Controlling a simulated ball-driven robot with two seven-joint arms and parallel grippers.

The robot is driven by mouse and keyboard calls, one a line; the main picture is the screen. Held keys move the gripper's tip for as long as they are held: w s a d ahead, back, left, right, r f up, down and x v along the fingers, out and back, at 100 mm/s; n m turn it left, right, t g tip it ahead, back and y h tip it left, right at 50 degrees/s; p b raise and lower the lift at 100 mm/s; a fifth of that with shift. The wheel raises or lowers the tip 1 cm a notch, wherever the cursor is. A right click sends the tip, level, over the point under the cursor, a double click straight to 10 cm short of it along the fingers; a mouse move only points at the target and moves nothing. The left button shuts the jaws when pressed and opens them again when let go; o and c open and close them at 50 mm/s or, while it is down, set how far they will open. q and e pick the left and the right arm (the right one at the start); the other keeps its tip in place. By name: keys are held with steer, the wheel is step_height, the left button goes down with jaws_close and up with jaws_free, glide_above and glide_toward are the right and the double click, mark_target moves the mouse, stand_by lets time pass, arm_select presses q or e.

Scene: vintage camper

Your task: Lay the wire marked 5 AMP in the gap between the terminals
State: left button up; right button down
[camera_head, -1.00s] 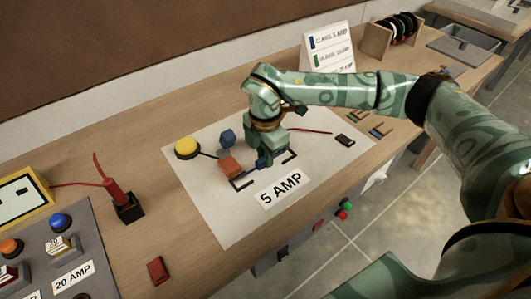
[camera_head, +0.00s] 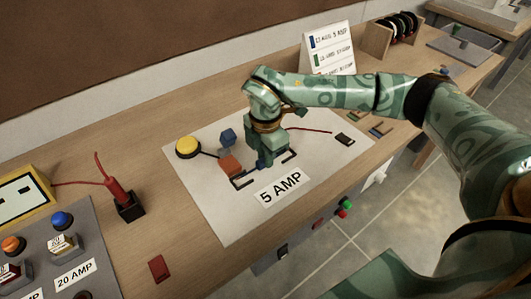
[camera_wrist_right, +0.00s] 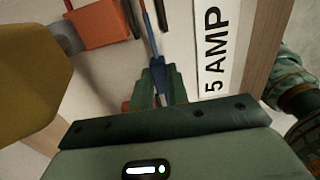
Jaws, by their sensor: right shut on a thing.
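My right gripper (camera_head: 264,163) is low over the white sheet (camera_head: 218,219), above the 5 AMP label (camera_head: 281,189). In the right wrist view its fingers (camera_wrist_right: 158,75) are closed around a thin blue wire (camera_wrist_right: 149,28) that runs away from the fingertips. An orange block (camera_head: 231,166) is just left of the gripper; it also shows in the wrist view (camera_wrist_right: 100,24). Black corner marks lie on the sheet around the gripper. The gripper hides part of the space there, so I cannot tell whether the wire touches the sheet. My left gripper is not in view.
A yellow button (camera_head: 187,147) and a blue-grey cube (camera_head: 228,137) are left of the gripper. A card (camera_head: 329,52) with coloured strips stands behind. A 20 AMP panel (camera_head: 98,254) is at left.

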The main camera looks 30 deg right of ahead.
steer(key=shift+f, duration=0.45)
stand_by(0.3)
steer(key=c, duration=1.3)
jaws_free()
